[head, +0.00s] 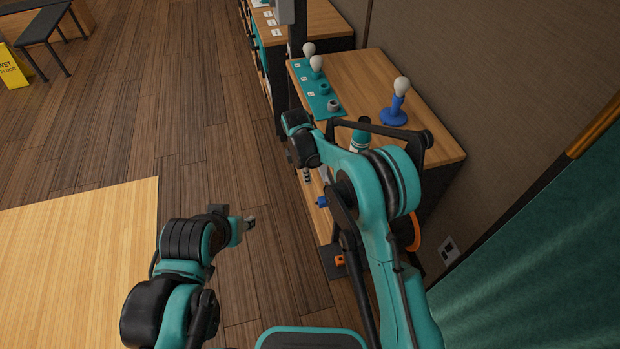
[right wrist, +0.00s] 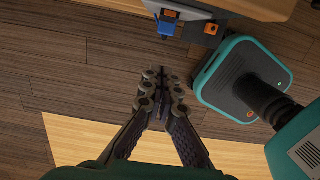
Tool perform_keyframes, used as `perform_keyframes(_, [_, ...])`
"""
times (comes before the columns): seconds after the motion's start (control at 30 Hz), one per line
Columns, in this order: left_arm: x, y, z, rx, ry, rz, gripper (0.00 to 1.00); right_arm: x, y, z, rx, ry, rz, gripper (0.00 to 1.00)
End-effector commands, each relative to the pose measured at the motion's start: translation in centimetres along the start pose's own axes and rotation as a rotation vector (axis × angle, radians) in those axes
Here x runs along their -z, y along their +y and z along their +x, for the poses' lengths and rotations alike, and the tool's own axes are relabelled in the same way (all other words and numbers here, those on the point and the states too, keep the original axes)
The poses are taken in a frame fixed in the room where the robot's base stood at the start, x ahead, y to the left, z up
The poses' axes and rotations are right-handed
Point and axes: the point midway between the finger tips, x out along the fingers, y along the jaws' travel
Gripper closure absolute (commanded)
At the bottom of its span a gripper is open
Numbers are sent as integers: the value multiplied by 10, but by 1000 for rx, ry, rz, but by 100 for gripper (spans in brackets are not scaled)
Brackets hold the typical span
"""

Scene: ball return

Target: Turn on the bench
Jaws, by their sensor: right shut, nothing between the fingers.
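The wooden workbench (head: 375,75) stands against the wall at the right in the head view. Its front edge (right wrist: 245,8) crosses the top of the right wrist view. On a dark panel at that edge are a blue block-like part (right wrist: 167,27) and a small orange part (right wrist: 211,28); I cannot tell the state of either. My right gripper (right wrist: 163,80) is shut and empty, over the floor and apart from the panel. In the head view it (head: 306,176) is beside the bench front, partly hidden by my arm. My left gripper (head: 249,223) hangs over the floor, too small to read.
A teal mat (head: 322,103) with bulbs and sockets lies on the bench top. A blue lamp stand (head: 394,115) holds a white bulb (head: 401,86). A teal bottle (head: 360,137) stands near my right arm. A yellow sign (head: 12,68) is far left; the middle floor is clear.

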Motion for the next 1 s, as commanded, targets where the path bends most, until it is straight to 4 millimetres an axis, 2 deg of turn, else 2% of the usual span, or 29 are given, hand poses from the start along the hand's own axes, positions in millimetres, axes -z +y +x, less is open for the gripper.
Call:
perform_keyframes(0.03, [-4,0,6,0,0,0,60,0,0,15,0,0,1,100])
perform_keyframes(0.1, [-8,0,11,0,0,0,60,0,0,31,0,0,1,100])
perform_keyframes(0.33, [-18,0,26,0,0,0,60,0,0,79,0,0,1,100])
perform_keyframes(0.43, [-21,0,30,0,0,0,60,-18,0,81,-1,0,4,100])
perform_keyframes(0.6, [-24,0,34,0,0,0,60,-34,0,83,-1,0,2,100])
perform_keyframes(1.0, [-25,0,34,0,0,0,60,-39,0,83,-1,0,0,100])
